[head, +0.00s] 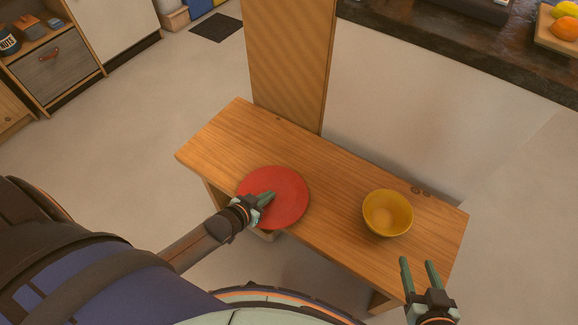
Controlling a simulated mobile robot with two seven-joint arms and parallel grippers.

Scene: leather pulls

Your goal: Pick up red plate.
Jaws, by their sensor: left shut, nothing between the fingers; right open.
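A red plate (285,192) lies on the wooden table (330,220), left of its middle and by the near edge. My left gripper (269,197) is over the left part of the plate, with its fingers shut and nothing between them. I cannot tell whether the fingertips touch the plate. The gripper hides a small part of the plate's left side. My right gripper (419,264) is open and empty, near the table's front right, below the yellow bowl.
A yellow bowl (388,213) stands on the table, right of the plate. A wooden post or panel (288,60) rises behind the table. A dark counter (450,45) with a fruit tray (545,38) is at the back right. The table's far left end is clear.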

